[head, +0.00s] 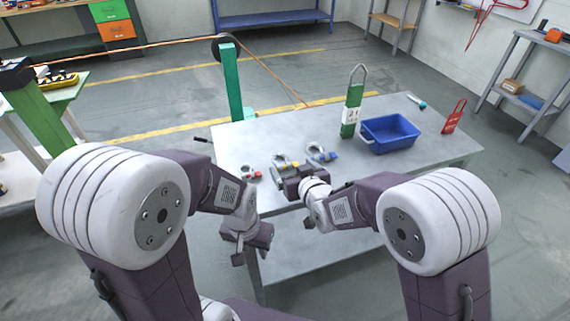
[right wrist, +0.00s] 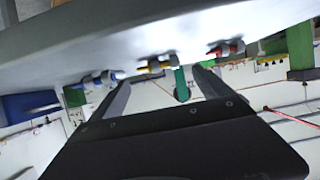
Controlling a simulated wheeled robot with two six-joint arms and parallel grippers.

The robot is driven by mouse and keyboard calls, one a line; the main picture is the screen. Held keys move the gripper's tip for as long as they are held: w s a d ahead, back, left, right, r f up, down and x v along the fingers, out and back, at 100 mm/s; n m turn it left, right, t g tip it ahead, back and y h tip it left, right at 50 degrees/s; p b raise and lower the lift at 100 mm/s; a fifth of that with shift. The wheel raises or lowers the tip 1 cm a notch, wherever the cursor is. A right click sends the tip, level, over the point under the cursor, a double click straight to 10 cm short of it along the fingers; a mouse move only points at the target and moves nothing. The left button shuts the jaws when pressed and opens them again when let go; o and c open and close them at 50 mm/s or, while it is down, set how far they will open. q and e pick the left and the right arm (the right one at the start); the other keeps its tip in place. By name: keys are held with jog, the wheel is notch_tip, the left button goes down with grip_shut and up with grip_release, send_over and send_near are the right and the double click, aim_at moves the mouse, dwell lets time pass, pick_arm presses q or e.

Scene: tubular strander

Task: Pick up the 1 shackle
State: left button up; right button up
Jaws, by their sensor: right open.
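Three grey metal shackles lie in a row near the front edge of the grey table. One has red pin ends (head: 250,173), one yellow (head: 281,160), one blue (head: 321,153). I cannot read which is the 1 shackle. My right gripper (head: 289,184) is at the front edge, close to the yellow one and partly covering it. In the right wrist view its open, empty fingers (right wrist: 160,76) point toward the yellow shackle (right wrist: 155,66), with the blue (right wrist: 104,78) and red (right wrist: 226,48) ones to either side. My left gripper (head: 246,245) hangs lower, off the table's front left; its jaws are unclear.
The table (head: 420,165) also bears a blue bin (head: 390,134), a green upright tag with a wire loop (head: 351,118) and a red tag (head: 454,117). A green post (head: 231,80) stands behind the table.

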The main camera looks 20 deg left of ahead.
aim_at(288, 164)
jog(key=x, duration=0.4)
jog(key=shift+w+a+f, duration=0.1)
jog(key=shift+f, duration=0.2)
jog(key=shift+r, duration=0.1)
jog(key=shift+c, duration=0.9)
jog(key=c, duration=1.7)
jog(key=shift+o, duration=0.2)
notch_tip(288, 164, up, 5)
jog(key=shift+f+p, duration=0.2)
jog(key=shift+p, duration=0.3)
jog(key=w+d+r+p, duration=0.3)
jog(key=w+d+r, duration=0.3)
jog(key=d, duration=0.4)
jog(key=shift+r, duration=0.25)
